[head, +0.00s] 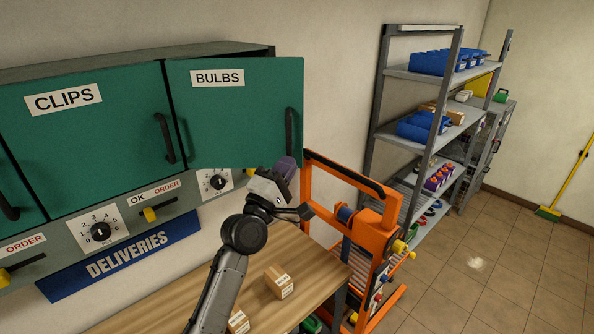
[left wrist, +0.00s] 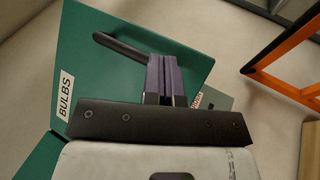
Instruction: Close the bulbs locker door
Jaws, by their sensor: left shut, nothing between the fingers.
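The green BULBS locker door (head: 235,115) stands ajar at the right end of the wall lockers, with its right edge swung out past the cabinet body (head: 272,50). Its black handle (head: 289,130) is near that right edge. My left gripper (head: 287,166) is shut and empty at the door's lower right corner, just below the handle. In the left wrist view the purple fingers (left wrist: 168,78) lie together in front of the BULBS door (left wrist: 95,85), beside its handle (left wrist: 120,47). I cannot tell whether they touch the door. My right gripper is out of view.
The CLIPS door (head: 90,135) to the left is shut. Below are a panel with dials (head: 100,232) and a wooden bench (head: 215,290) with small boxes (head: 278,283). An orange frame (head: 370,240) stands close to the right, before grey shelves (head: 420,70).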

